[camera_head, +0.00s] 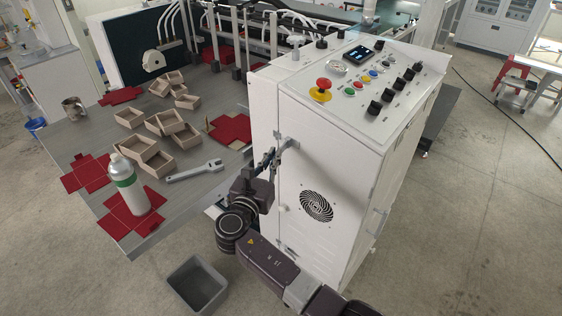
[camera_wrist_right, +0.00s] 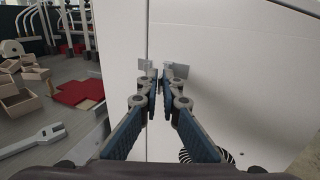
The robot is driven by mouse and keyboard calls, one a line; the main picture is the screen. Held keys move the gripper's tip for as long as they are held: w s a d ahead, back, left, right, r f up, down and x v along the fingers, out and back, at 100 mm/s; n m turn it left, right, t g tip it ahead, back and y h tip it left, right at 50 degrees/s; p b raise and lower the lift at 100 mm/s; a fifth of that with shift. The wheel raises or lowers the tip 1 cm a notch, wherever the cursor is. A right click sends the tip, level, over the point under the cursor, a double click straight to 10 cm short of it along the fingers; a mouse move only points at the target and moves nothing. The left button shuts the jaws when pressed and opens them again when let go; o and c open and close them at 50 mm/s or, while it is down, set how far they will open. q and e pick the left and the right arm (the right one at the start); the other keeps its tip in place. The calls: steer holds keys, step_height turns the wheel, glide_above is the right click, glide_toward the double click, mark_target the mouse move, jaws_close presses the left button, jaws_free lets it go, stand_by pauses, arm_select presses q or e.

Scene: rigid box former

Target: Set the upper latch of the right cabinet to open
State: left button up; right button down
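The white cabinet (camera_head: 335,175) carries a control panel on top and a round fan grille on its front. Its upper latch (camera_head: 292,144) is a small grey metal piece near the upper left edge of the front door. My right gripper (camera_head: 270,157) reaches it from the lower left. In the right wrist view the latch (camera_wrist_right: 179,71) shows at the fingertips, beside the door seam. The fingers are close together with a narrow gap; the tips overlap part of the latch, and whether they grip it is unclear. My left gripper is out of view.
A grey table (camera_head: 185,188) on the left holds wooden boxes, red card blanks, a bottle (camera_head: 128,183) and a wrench (camera_head: 194,171). A grey bin (camera_head: 197,285) stands on the floor below.

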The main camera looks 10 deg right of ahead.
steer(key=w+a, duration=0.1)
steer(key=w+a+r+b, duration=0.1)
steer(key=w, duration=0.1)
steer(key=shift+a+b, duration=0.1)
steer(key=shift+b, duration=0.2)
steer(key=shift+a+r, duration=0.15)
steer(key=shift+r, duration=0.1)
stand_by(0.4)
steer(key=c, duration=2.5)
jaws_free()
steer(key=shift+c, duration=0.2)
steer(key=shift+o, duration=0.3)
steer(key=shift+w+a, duration=0.15)
steer(key=shift+w, duration=0.05)
step_height(320, 180, up, 9)
steer(key=shift+s+f, duration=0.2)
